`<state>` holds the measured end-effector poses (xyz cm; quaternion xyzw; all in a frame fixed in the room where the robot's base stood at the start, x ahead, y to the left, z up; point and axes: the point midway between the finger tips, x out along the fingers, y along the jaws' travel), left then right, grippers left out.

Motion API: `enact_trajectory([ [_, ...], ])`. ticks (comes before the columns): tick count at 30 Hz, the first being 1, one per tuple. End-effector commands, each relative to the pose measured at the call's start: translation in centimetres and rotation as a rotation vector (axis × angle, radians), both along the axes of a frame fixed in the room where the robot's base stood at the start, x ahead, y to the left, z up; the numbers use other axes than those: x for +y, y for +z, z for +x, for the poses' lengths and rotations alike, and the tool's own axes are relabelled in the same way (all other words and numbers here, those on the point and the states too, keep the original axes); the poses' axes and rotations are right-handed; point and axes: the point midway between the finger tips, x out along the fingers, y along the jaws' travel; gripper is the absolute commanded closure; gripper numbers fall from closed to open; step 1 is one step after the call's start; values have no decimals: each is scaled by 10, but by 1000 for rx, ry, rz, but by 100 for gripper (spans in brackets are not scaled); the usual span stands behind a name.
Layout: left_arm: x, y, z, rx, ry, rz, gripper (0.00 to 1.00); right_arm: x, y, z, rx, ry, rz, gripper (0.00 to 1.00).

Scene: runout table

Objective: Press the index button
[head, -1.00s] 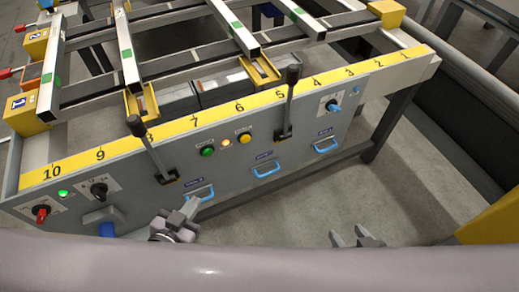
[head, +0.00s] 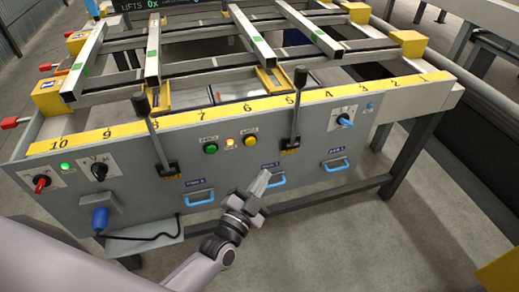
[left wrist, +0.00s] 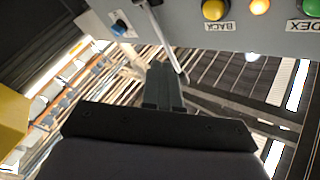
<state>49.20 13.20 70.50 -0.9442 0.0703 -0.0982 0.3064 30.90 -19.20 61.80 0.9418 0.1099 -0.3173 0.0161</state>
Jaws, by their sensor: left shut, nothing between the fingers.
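The green index button (head: 210,148) sits on the grey front panel (head: 320,150), left of a small lit amber lamp (head: 230,143) and the yellow back button (head: 250,141). In the left wrist view the green button (left wrist: 311,5) is cut off at the top right corner, above a label reading "DEX". The yellow button (left wrist: 215,9) shows left of it. My left gripper (head: 262,178) is shut and empty, below and right of the green button in the head view, apart from it. Its fingers also show in the left wrist view (left wrist: 164,85). My right gripper is out of view.
Two black levers (head: 297,100) (head: 152,135) stand out from the panel on either side of the buttons. Blue handles (head: 270,181) line its lower part. A blue plug with a cable (head: 100,220) is at lower left.

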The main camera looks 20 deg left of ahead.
Motion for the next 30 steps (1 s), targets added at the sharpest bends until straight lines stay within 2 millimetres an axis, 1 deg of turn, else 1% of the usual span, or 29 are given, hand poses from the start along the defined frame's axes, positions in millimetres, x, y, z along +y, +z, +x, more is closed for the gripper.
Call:
enact_trajectory([
  [10, 0, 0, 1, -3, 1, 2, 100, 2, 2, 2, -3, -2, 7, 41],
  [14, 2, -1, 4, -4, 2, 3, 100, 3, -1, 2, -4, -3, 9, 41],
  [19, 13, -2, 19, -6, 2, 4, 100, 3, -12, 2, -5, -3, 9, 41],
  [27, 34, -3, 51, -6, 1, 4, 100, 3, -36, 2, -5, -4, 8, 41],
  [30, 40, -2, 60, -4, 1, 3, 100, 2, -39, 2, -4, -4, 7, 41],
])
